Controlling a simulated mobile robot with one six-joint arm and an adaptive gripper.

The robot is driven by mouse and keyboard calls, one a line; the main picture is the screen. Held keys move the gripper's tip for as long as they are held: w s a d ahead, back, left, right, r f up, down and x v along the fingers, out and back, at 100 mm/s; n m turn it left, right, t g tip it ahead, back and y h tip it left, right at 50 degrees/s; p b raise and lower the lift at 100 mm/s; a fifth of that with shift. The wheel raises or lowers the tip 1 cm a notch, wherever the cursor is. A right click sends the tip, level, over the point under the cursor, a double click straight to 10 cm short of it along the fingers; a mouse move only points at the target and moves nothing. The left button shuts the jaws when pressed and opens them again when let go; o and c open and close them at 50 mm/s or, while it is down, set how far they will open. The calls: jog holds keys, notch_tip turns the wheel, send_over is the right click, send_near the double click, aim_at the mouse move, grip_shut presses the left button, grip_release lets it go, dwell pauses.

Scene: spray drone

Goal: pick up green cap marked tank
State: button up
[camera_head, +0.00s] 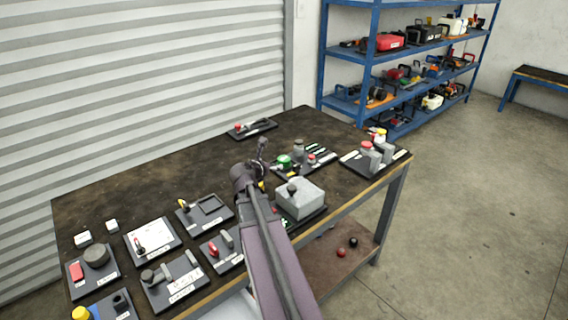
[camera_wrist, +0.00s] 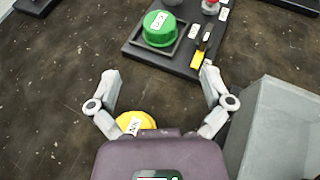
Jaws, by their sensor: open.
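A green round cap (camera_wrist: 160,28) with a white label sits in a square recess on a dark tray (camera_wrist: 128,49) at the top of the wrist view. The label's lettering is too small to read surely. The cap shows in the head view as a green spot (camera_head: 284,161) just right of my gripper (camera_head: 262,148). In the wrist view my gripper (camera_wrist: 159,72) is open, its two fingers spread and empty. The cap lies ahead of the fingertips, not between them. A yellow round thing with a white label (camera_wrist: 135,122) shows nearer the palm, partly hidden by my gripper.
A grey block (camera_wrist: 275,125) stands close to the right finger; it shows as a grey box (camera_head: 300,197) in the head view. The dark tray also holds a red-topped piece (camera_wrist: 210,6) and a yellow-tipped piece (camera_wrist: 199,57). Tabletop left of the tray is clear.

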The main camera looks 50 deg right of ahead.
aim_at(284, 158)
jog(key=shift+b+x, duration=1.6)
jog(key=shift+x, duration=2.7)
jog(key=b+x, duration=0.1)
jog(key=x, duration=0.3)
jog(key=shift+w+a+f+b, duration=0.1)
jog(key=shift+f+b, duration=0.1)
jog(key=shift+b, duration=0.15)
jog(key=shift+w+d+f, duration=0.15)
jog(key=shift+d, duration=0.4)
jog(key=c, duration=1.1)
